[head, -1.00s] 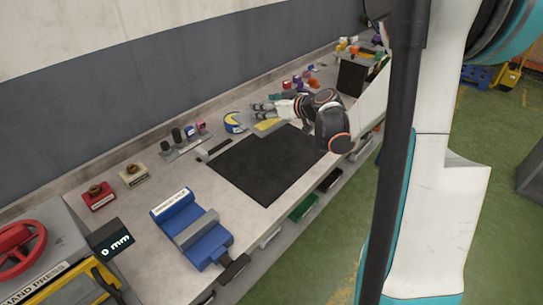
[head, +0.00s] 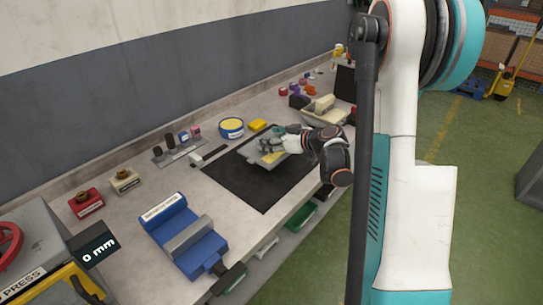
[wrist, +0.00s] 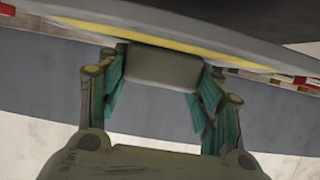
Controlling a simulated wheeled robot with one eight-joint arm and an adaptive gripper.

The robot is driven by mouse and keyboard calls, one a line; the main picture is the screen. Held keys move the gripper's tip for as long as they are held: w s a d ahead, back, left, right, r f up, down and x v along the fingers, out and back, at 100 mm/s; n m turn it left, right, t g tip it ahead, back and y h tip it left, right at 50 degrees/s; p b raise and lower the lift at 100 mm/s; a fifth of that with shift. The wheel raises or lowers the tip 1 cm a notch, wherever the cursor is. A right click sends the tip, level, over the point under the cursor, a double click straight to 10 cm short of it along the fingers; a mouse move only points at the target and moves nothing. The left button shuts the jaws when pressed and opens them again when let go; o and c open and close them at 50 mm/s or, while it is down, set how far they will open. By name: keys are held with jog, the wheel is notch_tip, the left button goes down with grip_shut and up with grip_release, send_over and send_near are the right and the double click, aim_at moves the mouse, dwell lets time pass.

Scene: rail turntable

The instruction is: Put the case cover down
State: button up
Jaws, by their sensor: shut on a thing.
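The case cover (head: 264,158) is a light grey, plate-like piece with a paler yellowish part on it. My gripper (head: 277,143) is shut on it. In the wrist view, the green finger pads of my gripper (wrist: 160,90) stand on both sides of a grey block-shaped grip (wrist: 162,66) on the cover. The cover's wide grey body with a yellow strip (wrist: 190,40) spans the top of that view. In the head view the cover is over the black mat (head: 230,185). Whether it touches the mat, I cannot tell.
A blue vise (head: 185,235) stands left of the mat. A round yellow-and-blue tin (head: 231,127) and a yellow block (head: 257,125) lie behind it. A pale tray (head: 325,118) with a beige piece stands beyond my gripper. The mat's front part is bare.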

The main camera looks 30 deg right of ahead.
jog(key=shift+f+b, duration=0.9)
jog(key=shift+f, duration=1.7)
jog(key=shift+r, duration=0.1)
jog(key=o, duration=1.5)
jog(key=shift+o, duration=0.2)
jog(key=p+v, duration=0.3)
jog(key=v, duration=0.9)
